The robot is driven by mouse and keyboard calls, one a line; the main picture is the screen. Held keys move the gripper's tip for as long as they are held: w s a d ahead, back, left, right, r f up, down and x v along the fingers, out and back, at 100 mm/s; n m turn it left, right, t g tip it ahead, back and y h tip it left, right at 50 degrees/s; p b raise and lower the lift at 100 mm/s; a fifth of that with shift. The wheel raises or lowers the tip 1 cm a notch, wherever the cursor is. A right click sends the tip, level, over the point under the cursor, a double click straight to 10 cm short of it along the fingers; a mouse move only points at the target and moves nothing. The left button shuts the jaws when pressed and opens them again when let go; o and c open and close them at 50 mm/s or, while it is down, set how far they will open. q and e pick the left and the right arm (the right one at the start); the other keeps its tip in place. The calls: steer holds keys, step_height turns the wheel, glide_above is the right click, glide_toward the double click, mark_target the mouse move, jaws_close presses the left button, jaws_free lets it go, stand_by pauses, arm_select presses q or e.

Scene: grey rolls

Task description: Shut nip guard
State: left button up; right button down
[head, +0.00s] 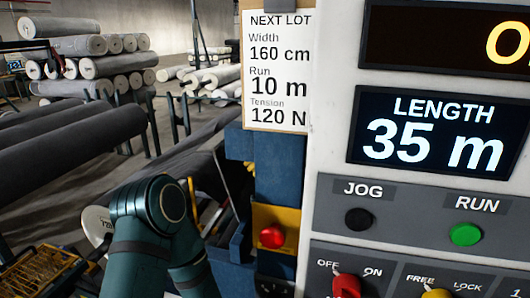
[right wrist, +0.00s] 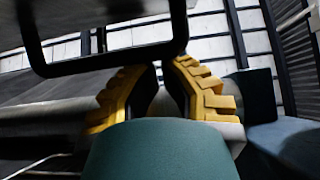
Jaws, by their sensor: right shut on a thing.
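In the right wrist view, my right gripper (right wrist: 163,72) has yellow ridged fingers closed toward each other at a black rounded bar frame (right wrist: 105,61). The frame looks like the nip guard's handle or edge, and the fingertips meet at its lower right corner. A pale roller (right wrist: 45,118) lies behind the fingers. How far the guard stands open cannot be told. In the head view a teal link of my arm (head: 155,235) covers the lower left middle, and no gripper shows there. My left gripper is in neither view.
The control panel fills the right side, with a LENGTH display (head: 438,134), a black JOG button (head: 359,219) and a green RUN button (head: 465,234). A red button (head: 271,236) on yellow sits beside it. Grey rolls (head: 70,135) lie at left.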

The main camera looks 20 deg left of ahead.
steer(key=shift+a+b, duration=0.5)
steer(key=shift+a, duration=1.1)
